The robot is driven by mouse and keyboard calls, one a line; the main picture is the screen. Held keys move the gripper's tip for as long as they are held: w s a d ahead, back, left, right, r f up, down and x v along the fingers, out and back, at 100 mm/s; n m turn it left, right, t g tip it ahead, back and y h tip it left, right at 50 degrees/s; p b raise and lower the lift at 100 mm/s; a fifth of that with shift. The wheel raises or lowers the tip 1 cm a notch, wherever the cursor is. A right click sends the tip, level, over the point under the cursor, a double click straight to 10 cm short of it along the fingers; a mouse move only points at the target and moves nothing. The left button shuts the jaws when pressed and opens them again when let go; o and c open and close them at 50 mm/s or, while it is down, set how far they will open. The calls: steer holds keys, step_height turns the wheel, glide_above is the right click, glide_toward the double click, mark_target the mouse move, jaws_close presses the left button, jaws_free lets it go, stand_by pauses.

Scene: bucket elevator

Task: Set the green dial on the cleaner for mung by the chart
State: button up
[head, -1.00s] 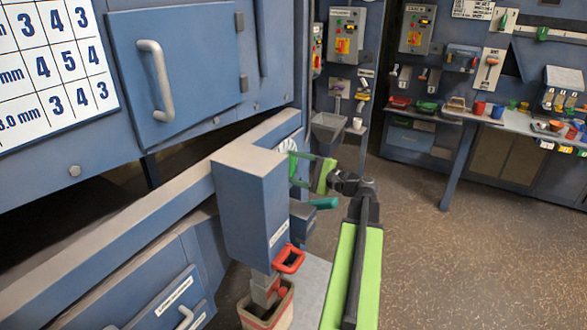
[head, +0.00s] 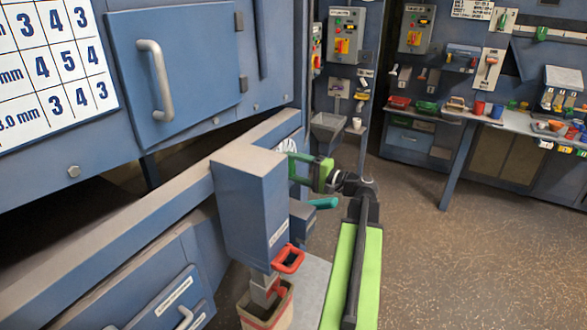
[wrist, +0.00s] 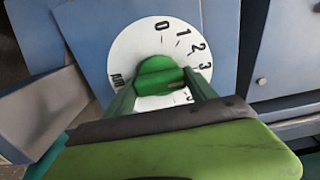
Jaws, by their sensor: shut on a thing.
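The green dial (wrist: 156,70) sits on a round white scale plate (wrist: 137,45) in the wrist view. My gripper (wrist: 160,86) is shut on the green dial, one finger on each side. Which mark the dial points at I cannot tell. In the head view my gripper (head: 295,168) reaches behind a blue box, where only a sliver of the scale plate (head: 291,144) shows. The chart (head: 50,70) is partly visible at upper left; its mung row cannot be identified.
The blue box (head: 250,205) stands just left of my gripper, with a red handle (head: 288,259) and a bin (head: 268,305) below. A teal handle (head: 323,203) lies under the gripper. Open floor (head: 450,250) is at right, before a cluttered bench.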

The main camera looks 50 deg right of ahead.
steer(key=o, duration=1.4)
steer(key=shift+c, duration=0.2)
steer(key=shift+s, duration=0.1)
steer(key=v, duration=1.7)
steer(key=shift+s, duration=0.2)
steer(key=shift+f, duration=0.1)
